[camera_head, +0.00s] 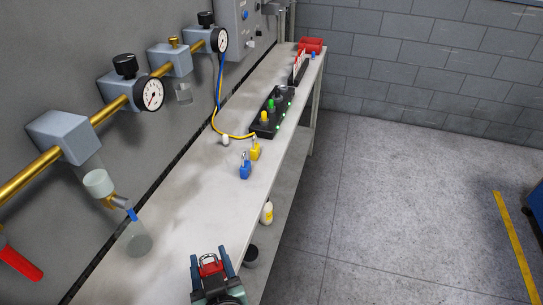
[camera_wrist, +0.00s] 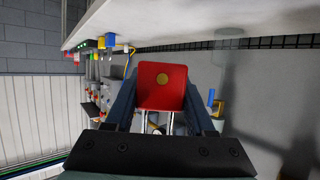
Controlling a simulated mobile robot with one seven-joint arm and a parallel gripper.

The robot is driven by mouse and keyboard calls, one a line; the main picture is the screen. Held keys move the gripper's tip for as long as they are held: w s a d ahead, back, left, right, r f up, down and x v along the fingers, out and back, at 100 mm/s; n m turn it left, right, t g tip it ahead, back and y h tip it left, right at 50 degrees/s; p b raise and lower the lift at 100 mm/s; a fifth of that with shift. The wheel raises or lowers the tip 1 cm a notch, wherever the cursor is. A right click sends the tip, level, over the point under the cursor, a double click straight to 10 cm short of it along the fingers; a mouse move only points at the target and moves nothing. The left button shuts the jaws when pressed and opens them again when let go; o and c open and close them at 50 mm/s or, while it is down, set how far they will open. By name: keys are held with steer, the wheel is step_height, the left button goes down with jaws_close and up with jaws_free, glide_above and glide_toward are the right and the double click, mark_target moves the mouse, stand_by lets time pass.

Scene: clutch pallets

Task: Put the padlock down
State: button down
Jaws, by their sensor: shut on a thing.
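A red padlock (camera_wrist: 162,86) with a round brass keyhole and a silver shackle is between my two gripper fingers in the wrist view. My gripper (camera_head: 210,263) is shut on it at the bottom of the head view, where the padlock (camera_head: 211,267) shows as a small red piece between blue fingers. The gripper appears near the front edge of the long pale bench (camera_head: 165,215); I cannot tell its exact height over it. A blue padlock (camera_head: 245,170) and a yellow padlock (camera_head: 255,151) stand on the bench farther along.
A black charger-like block (camera_head: 266,126) with coloured pieces and a red box (camera_head: 311,45) stand at the far end of the bench. The near bench top is mostly bare.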

steer(key=shift+n+y, duration=0.6)
steer(key=a+f, duration=0.1)
steer(key=f, duration=0.2)
steer(key=a+f+b, duration=0.1)
steer(key=f, duration=0.2)
steer(key=a+f, duration=0.1)
steer(key=f, duration=0.2)
steer(key=shift+w+b, duration=0.1)
steer(key=shift+b, duration=0.25)
steer(key=shift+f, duration=0.2)
steer(key=shift+c, duration=1.3)
jaws_free()
